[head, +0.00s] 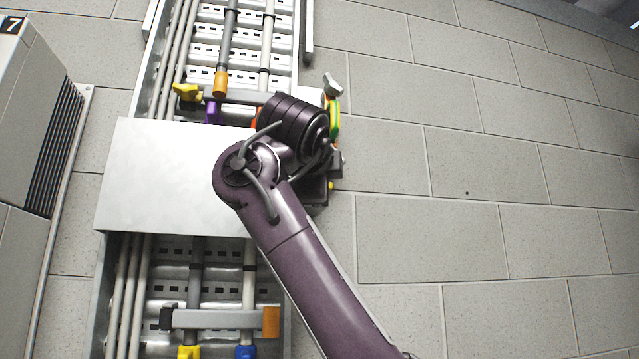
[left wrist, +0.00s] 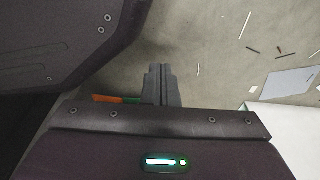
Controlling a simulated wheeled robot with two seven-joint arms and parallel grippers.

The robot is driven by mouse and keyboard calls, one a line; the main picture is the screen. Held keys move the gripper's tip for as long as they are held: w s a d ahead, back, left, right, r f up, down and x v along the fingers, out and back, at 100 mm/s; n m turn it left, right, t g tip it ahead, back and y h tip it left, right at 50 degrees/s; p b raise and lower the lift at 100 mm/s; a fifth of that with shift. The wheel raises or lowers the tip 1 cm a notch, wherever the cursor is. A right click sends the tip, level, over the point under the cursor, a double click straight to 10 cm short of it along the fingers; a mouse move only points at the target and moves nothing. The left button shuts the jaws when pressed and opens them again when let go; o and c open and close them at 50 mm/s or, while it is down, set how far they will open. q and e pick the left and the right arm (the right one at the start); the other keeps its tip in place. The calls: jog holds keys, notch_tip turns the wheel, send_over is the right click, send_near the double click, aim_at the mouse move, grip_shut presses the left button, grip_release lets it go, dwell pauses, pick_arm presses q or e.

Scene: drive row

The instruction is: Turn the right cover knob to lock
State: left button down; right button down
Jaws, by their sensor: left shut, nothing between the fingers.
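A pale flat cover plate (head: 160,185) lies across the cable tray in the head view. A grey knob-like piece (head: 332,86) stands above its right end, beside a green and orange part (head: 334,118). I cannot tell which piece is the right cover knob; my dark purple arm hides much of the cover's right side. In the left wrist view my left gripper (left wrist: 160,70) has its fingers together, with nothing visible between them. An orange and green strip (left wrist: 115,99) shows just left of the fingers, partly hidden. My right gripper is not in view.
The cable tray (head: 300,40) runs up the block wall (head: 460,170), with pipes and a yellow knob (head: 187,92) above the cover. A lower clamp bar (head: 215,319) crosses it. A grey cabinet (head: 35,120) stands left. The wall at right is clear.

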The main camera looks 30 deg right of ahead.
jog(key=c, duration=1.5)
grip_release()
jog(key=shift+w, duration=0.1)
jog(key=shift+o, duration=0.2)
